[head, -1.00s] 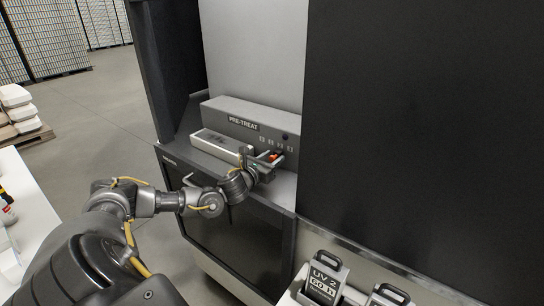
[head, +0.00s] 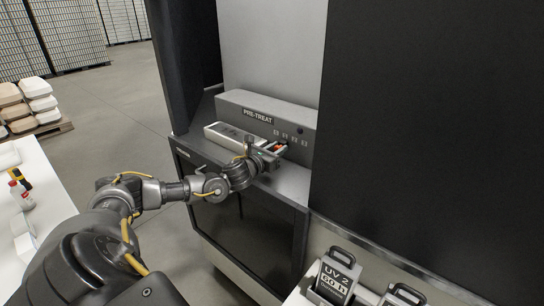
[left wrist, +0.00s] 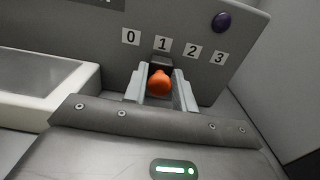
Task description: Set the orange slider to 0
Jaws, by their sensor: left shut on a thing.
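The orange slider (left wrist: 160,83) is a rounded knob below the number 1 label (left wrist: 163,43) on the grey PRE-TREAT panel (left wrist: 70,35). The number 0 label (left wrist: 130,37) is to its left in the left wrist view. My left gripper (left wrist: 160,88) is shut on the slider, with one finger on each side of it. In the head view my left gripper (head: 278,150) reaches the panel's front, and a little orange shows between its fingers. My right gripper is not in view.
A long pale box (head: 226,135) lies just left of my left gripper, on the ledge before the panel. A large dark cabinet wall (head: 430,130) stands to the right.

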